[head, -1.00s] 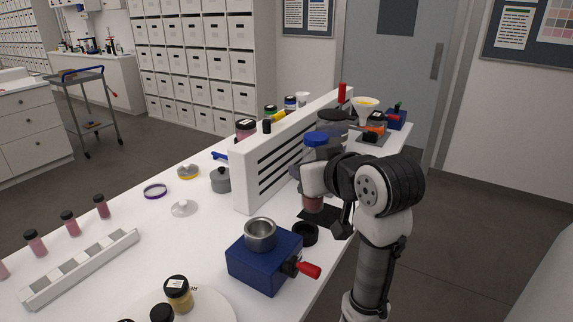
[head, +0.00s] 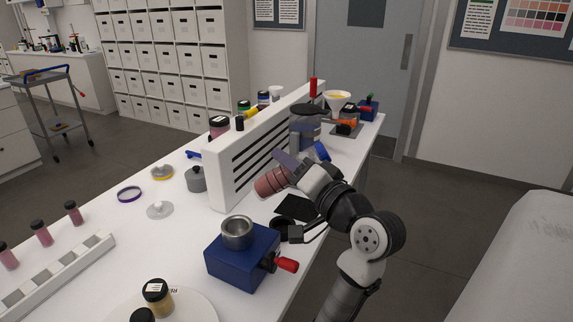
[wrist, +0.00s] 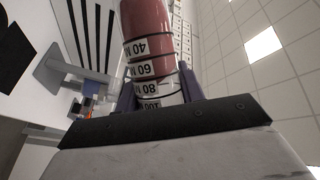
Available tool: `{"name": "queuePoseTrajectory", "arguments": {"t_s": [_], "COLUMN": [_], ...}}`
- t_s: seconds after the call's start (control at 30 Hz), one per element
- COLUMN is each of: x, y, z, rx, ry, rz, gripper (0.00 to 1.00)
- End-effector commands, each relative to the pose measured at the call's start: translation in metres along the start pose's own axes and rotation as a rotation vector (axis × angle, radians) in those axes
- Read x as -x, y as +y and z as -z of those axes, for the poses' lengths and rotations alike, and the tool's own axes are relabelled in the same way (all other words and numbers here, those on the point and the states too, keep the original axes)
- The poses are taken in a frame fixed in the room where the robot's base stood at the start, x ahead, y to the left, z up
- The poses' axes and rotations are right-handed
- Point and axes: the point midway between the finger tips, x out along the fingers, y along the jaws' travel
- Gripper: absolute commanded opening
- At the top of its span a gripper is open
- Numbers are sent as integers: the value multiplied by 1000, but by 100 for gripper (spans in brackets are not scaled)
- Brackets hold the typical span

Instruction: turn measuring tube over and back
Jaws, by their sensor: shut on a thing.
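In the wrist view the tube (wrist: 147,30) runs up between the dark purple fingers of my gripper (wrist: 158,92). Its printed marks 40, 60, 80 and 100 face the camera. The pink fill shows in the far part. The cap is hidden in that view.
The slotted white rack (head: 262,150) stands just behind the tube. A blue box with a metal cup (head: 240,255) stands in front, near the table edge. A black mat (head: 296,207) lies below the tube.

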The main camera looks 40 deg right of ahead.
Motion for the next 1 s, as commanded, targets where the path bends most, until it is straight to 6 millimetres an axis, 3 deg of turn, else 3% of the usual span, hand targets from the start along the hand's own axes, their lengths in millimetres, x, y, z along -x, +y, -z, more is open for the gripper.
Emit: {"name": "queuePoseTrajectory", "arguments": {"t_s": [0.2,0.6,1.0], "x": [1,2,3], "y": [7,7,11], "z": [-4,-3,-4], "rx": [-374,-917,-1165], "ry": [168,418,538], "rz": [155,374,480], "gripper": [11,11,11]}}
